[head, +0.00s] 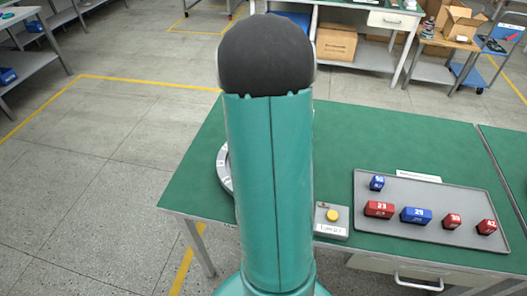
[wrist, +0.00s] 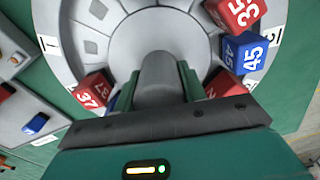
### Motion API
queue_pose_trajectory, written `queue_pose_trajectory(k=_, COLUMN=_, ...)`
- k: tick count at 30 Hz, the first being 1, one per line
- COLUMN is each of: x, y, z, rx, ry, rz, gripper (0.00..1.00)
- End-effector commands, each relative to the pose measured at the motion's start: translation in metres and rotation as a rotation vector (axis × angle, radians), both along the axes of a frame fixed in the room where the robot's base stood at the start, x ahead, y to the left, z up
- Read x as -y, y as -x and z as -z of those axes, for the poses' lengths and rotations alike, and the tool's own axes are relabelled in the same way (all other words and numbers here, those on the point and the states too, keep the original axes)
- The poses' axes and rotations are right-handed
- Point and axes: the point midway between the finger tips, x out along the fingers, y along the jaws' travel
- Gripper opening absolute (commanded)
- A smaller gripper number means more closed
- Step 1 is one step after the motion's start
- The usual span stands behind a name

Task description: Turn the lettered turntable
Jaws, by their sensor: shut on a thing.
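The grey lettered turntable (wrist: 120,35) fills the wrist view, with white labels around its rim; most letters are too small to read. Its rim also shows in the head view (head: 224,170), mostly hidden behind my arm. My gripper (wrist: 157,80) is shut on a rounded grey post (wrist: 160,68) rising from the turntable, one finger on each side. On the turntable lie a red block marked 37 (wrist: 94,90), a red block marked 35 (wrist: 238,12), a blue block marked 45 (wrist: 243,52) and another red block (wrist: 222,84), partly hidden by my gripper.
A grey tray (head: 400,185) with several red and blue numbered blocks lies on the green table (head: 350,130), right of the turntable. A box with a yellow button (head: 332,215) stands between them. The table behind the tray is bare. Other benches stand at the back.

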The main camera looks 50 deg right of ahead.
Motion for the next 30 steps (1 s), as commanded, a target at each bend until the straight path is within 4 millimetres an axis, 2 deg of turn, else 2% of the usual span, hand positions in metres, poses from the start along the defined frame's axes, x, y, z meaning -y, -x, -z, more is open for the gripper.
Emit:
queue_pose_trajectory(k=15, x=0.0004, y=-0.0005, z=-0.001, rx=0.001, ry=0.002, rz=0.239, gripper=0.0)
queue_pose_trajectory(k=30, x=0.0005, y=-0.0003, z=-0.001, rx=0.002, ry=0.002, rz=0.334, gripper=0.0)
